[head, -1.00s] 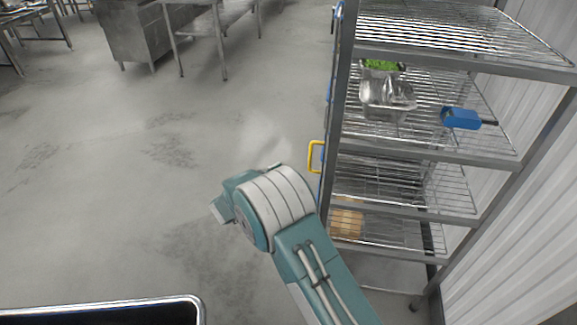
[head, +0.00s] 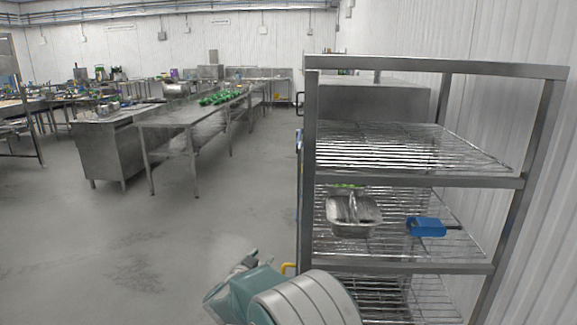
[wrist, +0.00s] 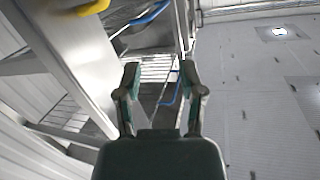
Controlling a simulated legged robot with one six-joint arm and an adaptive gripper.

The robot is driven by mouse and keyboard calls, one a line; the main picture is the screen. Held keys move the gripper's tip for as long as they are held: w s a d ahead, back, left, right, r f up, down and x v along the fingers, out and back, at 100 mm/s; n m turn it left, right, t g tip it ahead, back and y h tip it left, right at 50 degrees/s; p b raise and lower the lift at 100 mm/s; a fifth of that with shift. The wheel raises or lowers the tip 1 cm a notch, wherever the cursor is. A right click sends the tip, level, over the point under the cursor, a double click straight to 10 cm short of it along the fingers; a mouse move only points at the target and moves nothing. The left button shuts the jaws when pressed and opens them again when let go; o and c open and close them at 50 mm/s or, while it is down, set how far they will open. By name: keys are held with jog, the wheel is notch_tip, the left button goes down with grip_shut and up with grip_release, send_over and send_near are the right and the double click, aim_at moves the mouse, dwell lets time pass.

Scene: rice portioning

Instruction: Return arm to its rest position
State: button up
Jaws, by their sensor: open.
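My gripper (wrist: 161,80) shows in the wrist view with its two fingers apart and nothing between them. Beyond the fingers are parts of a metal rack and the ceiling. In the head view my teal and white arm is at the bottom centre, in front of the rack's left post. The gripper's fingertips cannot be made out clearly there.
A wire-shelf rack (head: 400,182) stands close on the right, beside a white wall. It holds a metal pan (head: 352,212) and a blue-handled tool (head: 426,227). Steel tables (head: 180,116) stand further back. The floor (head: 100,235) at left is clear.

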jog(key=s+d+r+n+g+y, duration=0.1)
jog(key=s+d+r+n+y, duration=0.3)
jog(key=r, duration=0.3)
jog(key=s+d+r+n+g+y, duration=0.1)
jog(key=s+d+r+y, duration=0.35)
jog(key=s+r, duration=0.2)
jog(key=s+d+f+g+h, duration=0.1)
jog(key=s+d, duration=0.3)
jog(key=s, duration=0.6)
jog(key=s+d+f+g+h, duration=0.1)
jog(key=s+d+g, duration=0.3)
jog(key=s, duration=0.5)
jog(key=s+d+f+n+g+h, duration=0.1)
jog(key=s+d+f+g, duration=0.2)
jog(key=s+d, duration=0.3)
jog(key=s, duration=0.4)
jog(key=shift+s+d, duration=0.25)
jog(key=shift+s, duration=0.05)
